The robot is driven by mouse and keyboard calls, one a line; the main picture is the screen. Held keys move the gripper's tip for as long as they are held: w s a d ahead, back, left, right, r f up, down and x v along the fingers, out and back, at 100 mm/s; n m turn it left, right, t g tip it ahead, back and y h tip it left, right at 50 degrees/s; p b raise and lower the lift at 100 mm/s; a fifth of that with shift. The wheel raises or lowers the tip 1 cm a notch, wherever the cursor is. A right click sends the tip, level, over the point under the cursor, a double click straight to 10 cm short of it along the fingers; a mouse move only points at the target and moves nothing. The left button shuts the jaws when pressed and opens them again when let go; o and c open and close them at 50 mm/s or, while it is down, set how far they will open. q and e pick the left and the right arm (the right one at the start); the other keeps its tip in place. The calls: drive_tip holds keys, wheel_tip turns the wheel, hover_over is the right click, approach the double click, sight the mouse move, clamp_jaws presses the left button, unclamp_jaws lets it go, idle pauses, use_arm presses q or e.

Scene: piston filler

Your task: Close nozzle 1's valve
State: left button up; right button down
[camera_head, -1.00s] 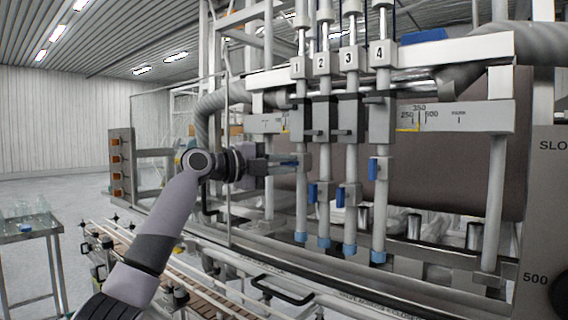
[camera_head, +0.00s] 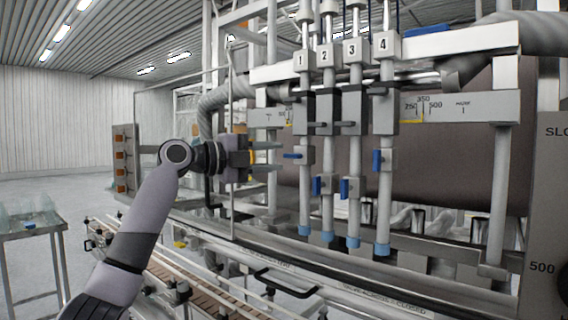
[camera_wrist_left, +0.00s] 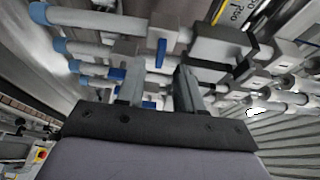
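Nozzle 1's valve handle (camera_head: 291,155) is blue and points sideways, across its vertical pipe (camera_head: 304,195). In the left wrist view the blue handle (camera_wrist_left: 161,52) also stands across its pipe. The handles of nozzle 2 (camera_head: 316,186), nozzle 3 (camera_head: 345,188) and nozzle 4 (camera_head: 376,160) hang down along their pipes. My left gripper (camera_head: 266,157) is open and empty, to the left of nozzle 1's handle and level with it, with a small gap. Its fingers also show in the left wrist view (camera_wrist_left: 160,88). My right gripper is out of view.
A conveyor (camera_head: 200,285) runs below the nozzles. A corrugated hose (camera_head: 215,105) and a thin upright post (camera_head: 232,90) stand close behind and beside my left gripper. A side table (camera_head: 30,234) with clear bottles is at the far left.

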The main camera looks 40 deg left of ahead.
use_arm(q)
drive_tip(key=v, duration=0.3)
drive_tip(key=shift+d, duration=0.1)
idle(0.5)
